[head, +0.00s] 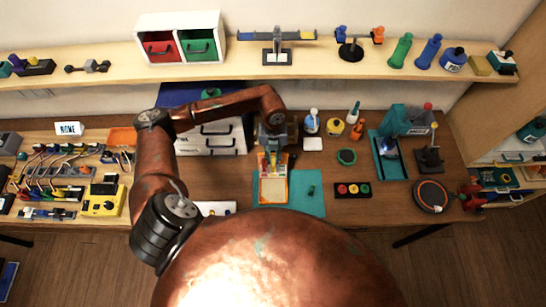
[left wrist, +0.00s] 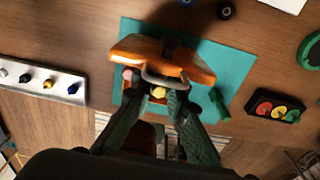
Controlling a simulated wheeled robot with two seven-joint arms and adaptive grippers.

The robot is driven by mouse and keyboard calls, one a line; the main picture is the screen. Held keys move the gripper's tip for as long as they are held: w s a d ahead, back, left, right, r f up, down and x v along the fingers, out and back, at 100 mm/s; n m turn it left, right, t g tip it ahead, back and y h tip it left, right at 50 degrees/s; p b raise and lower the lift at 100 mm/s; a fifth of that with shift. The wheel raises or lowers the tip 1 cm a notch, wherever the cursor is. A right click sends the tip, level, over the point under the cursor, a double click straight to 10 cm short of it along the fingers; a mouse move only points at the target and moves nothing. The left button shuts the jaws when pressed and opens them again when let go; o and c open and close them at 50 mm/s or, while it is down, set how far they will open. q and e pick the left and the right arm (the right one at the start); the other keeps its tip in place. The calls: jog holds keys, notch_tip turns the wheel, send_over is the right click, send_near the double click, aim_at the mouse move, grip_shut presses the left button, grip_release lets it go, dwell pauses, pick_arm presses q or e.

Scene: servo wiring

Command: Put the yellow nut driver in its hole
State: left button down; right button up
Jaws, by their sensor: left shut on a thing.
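My left gripper (head: 272,162) is over the teal mat, and its fingers (left wrist: 165,97) are shut on what looks like the grey metal handle (left wrist: 166,80) of an orange case part (left wrist: 163,55). The orange-rimmed case (head: 262,190) lies on the mat below. Small pink and yellow ends show between the fingers, the yellow one (left wrist: 158,92) lowest; I cannot tell whether it is the yellow nut driver. A white rack (left wrist: 14,71) at the left holds dark ends and one yellow end (left wrist: 47,85); it also shows in the head view (head: 215,208). My right gripper is out of view.
The teal mat (head: 312,205) carries a small green piece (left wrist: 220,103). A black block with red, yellow and green buttons (head: 352,190) stands right of it. Bottles (head: 312,122) stand behind. A wired board (head: 65,165) is at the left. Bare wood lies between rack and mat.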

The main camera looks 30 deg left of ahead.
pick_arm(q)
jog(key=shift+f+b, duration=0.35)
jog(key=shift+f, duration=0.15)
jog(key=c, duration=1.8)
grip_release()
jog(key=shift+c, duration=0.2)
jog(key=o, duration=0.5)
jog(key=shift+c, duration=0.2)
jog(key=shift+r+p, duration=0.7)
jog(key=shift+r, duration=0.45)
jog(key=shift+w+a+r+p, duration=0.1)
jog(key=shift+r+p, duration=0.5)
jog(key=shift+r, duration=0.6)
jog(key=shift+w+a+r+p, duration=0.1)
jog(key=shift+r+p, duration=0.45)
jog(key=shift+r, duration=0.6)
